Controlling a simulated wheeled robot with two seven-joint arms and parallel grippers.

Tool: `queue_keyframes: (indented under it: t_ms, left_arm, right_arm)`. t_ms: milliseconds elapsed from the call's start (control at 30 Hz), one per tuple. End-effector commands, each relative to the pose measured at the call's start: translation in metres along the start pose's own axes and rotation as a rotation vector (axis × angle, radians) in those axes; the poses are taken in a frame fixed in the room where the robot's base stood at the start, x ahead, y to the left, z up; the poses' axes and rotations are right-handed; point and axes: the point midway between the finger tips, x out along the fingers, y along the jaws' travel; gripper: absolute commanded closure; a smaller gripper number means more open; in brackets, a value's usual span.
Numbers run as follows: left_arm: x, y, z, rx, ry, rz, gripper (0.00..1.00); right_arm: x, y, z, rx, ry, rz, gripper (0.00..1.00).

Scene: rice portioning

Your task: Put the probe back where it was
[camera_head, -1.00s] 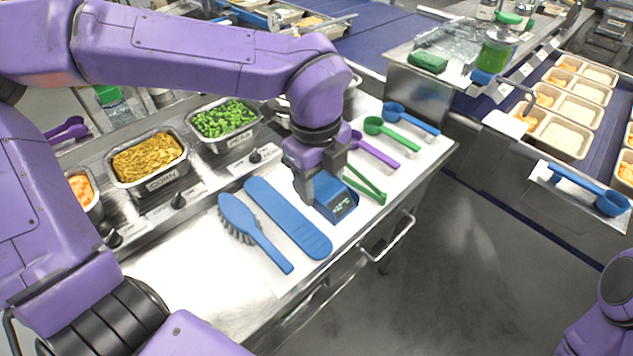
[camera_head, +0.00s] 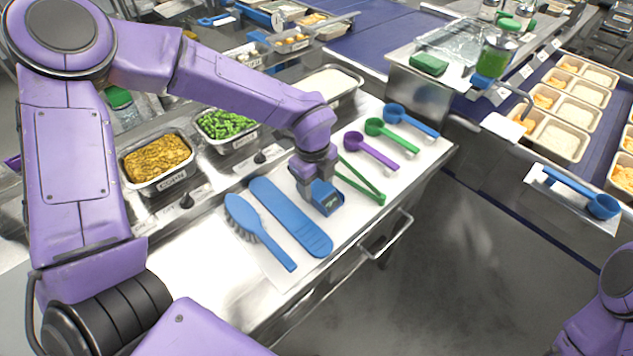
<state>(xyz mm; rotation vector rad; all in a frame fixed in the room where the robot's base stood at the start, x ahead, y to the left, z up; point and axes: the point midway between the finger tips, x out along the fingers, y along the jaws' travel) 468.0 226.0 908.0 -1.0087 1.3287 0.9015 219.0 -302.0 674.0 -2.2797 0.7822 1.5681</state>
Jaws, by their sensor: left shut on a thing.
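The probe (camera_head: 328,200) is a blue boxy device with a small dark display on its face. My left gripper (camera_head: 311,186) points down and is shut on it, covering part of it. The probe is at the white mat (camera_head: 277,267), between a long blue paddle (camera_head: 290,217) on its left and green tongs (camera_head: 368,190) on its right. I cannot tell whether it touches the mat. My right gripper is out of view; only part of the right arm shows at the bottom right.
A blue brush (camera_head: 256,230) lies left of the paddle. Purple (camera_head: 374,151), green (camera_head: 392,135) and blue (camera_head: 412,121) scoops lie to the right. Corn (camera_head: 156,187) and pea (camera_head: 238,142) containers stand behind. A metal handle (camera_head: 391,243) juts from the counter front.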

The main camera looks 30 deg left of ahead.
Motion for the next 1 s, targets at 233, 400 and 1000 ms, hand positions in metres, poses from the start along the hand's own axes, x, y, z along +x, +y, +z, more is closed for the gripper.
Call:
queue_keyframes:
  t_ms: [233,400,1000]
  left_arm:
    - [0.002,0.0,0.0,0.0,0.0,0.001,0.14]
    - [0.0,0.0,0.0,0.0,0.0,0.001,0.14]
    - [-0.113,0.0,0.0,-0.001,0.0,-0.001,0.14]
  right_arm:
    - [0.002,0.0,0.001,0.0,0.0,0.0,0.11]
    - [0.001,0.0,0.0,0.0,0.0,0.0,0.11]
    - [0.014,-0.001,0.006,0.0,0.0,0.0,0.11]
